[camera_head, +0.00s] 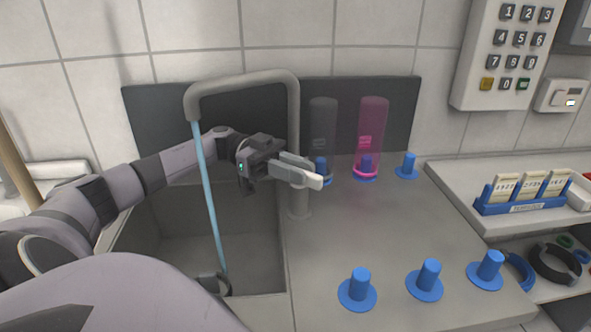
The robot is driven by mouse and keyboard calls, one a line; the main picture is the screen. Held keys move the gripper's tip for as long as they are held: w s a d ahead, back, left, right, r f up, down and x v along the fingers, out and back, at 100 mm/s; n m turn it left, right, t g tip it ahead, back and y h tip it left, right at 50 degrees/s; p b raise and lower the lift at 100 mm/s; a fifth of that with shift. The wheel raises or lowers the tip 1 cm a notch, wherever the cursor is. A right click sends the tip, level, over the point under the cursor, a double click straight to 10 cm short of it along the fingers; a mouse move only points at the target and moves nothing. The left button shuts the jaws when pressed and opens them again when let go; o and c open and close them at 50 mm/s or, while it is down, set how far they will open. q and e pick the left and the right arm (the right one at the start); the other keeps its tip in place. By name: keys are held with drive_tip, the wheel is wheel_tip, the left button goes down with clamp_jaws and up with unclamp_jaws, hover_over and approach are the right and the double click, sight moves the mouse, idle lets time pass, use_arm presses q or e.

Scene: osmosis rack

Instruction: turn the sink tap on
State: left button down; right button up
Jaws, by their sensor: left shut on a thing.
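The sink tap (249,80) is a grey pipe that rises behind the sink's right edge and bends left over the basin. A thin blue stream of water (208,190) runs from its spout into the sink (250,262). My left gripper (308,178) reaches across the basin to the tap's upright pipe. Its pale fingers are shut at the pipe, on what seems to be the tap handle, which they largely hide. My right gripper is not in view.
A grey cylinder (323,125) and a pink cylinder (371,130) stand on blue pegs just right of the tap. Several other blue pegs, one at the front (358,290), stand on the counter (395,230). A keypad (508,55) hangs on the tiled wall.

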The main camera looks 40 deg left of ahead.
use_arm(q)
drive_tip(key=c, duration=1.1)
unclamp_jaws()
drive_tip(key=shift+a, duration=0.15)
drive_tip(key=a, duration=0.2)
drive_tip(key=s+a+b, duration=0.1)
drive_tip(key=a, duration=0.4)
drive_tip(key=shift+s, duration=0.25)
drive_tip(key=shift+d, duration=0.1)
